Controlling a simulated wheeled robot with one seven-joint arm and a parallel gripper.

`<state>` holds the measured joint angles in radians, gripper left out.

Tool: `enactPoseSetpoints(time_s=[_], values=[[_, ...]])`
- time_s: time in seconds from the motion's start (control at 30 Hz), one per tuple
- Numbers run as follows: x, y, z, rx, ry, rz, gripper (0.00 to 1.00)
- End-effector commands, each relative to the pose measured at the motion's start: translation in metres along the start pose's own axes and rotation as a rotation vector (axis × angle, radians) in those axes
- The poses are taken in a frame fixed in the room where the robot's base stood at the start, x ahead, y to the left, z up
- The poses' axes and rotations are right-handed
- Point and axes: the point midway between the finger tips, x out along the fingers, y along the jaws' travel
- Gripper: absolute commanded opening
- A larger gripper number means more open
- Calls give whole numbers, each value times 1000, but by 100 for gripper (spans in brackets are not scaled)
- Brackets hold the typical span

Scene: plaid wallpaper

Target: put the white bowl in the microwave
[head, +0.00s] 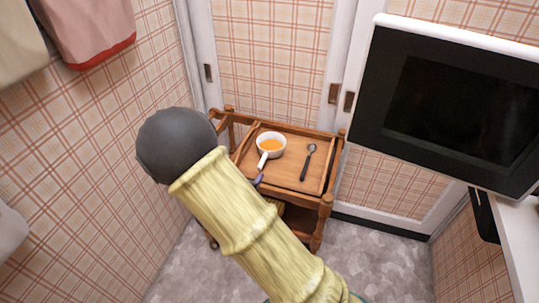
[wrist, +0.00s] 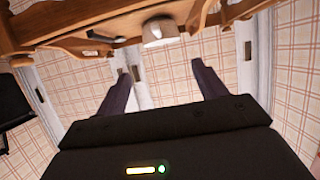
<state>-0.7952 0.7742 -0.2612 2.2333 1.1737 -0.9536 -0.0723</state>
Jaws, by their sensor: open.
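The white bowl (head: 278,153) has a short handle and orange contents. It sits upright on the left part of a wooden cart's tray top (head: 290,174). In the wrist view the bowl (wrist: 160,33) shows at the top, beyond and between my fingertips, apart from them. My gripper (wrist: 160,69) is open and empty, its two dark fingers spread. In the head view my arm hides most of it; only a small bluish tip shows at the cart's front edge. The microwave (head: 440,105) is at the upper right, with a black front that looks shut.
A dark-handled spoon (head: 307,162) lies on the tray right of the bowl. The cart has raised posts and rails. White-framed doors (head: 270,50) stand behind it. Towels (head: 90,30) hang on the left wall. A white counter (head: 520,240) is at the right. Grey floor lies open in front.

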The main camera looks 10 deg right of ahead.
Motion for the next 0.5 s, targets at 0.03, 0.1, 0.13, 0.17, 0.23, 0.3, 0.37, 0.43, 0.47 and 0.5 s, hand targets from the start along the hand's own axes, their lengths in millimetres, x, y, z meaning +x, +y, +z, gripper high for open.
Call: enactPoseSetpoints(time_s=[0.03, 0.1, 0.13, 0.17, 0.23, 0.3, 0.37, 0.43, 0.47, 0.5], values=[[0, 0, 0, 0, -1, 0, 71], [0, 0, 0, 0, -1, 0, 71], [2, 0, 0, 0, -1, 0, 71], [3, 0, 0, 0, -1, 0, 71], [10, 1, 1, 0, -1, 2, 71], [19, 1, 1, 1, -2, 3, 71], [30, 1, 2, 1, -2, 3, 71], [42, 1, 2, 1, -1, 2, 71], [48, 1, 2, 0, -2, 2, 71], [55, 2, 2, 1, -2, 3, 71]])
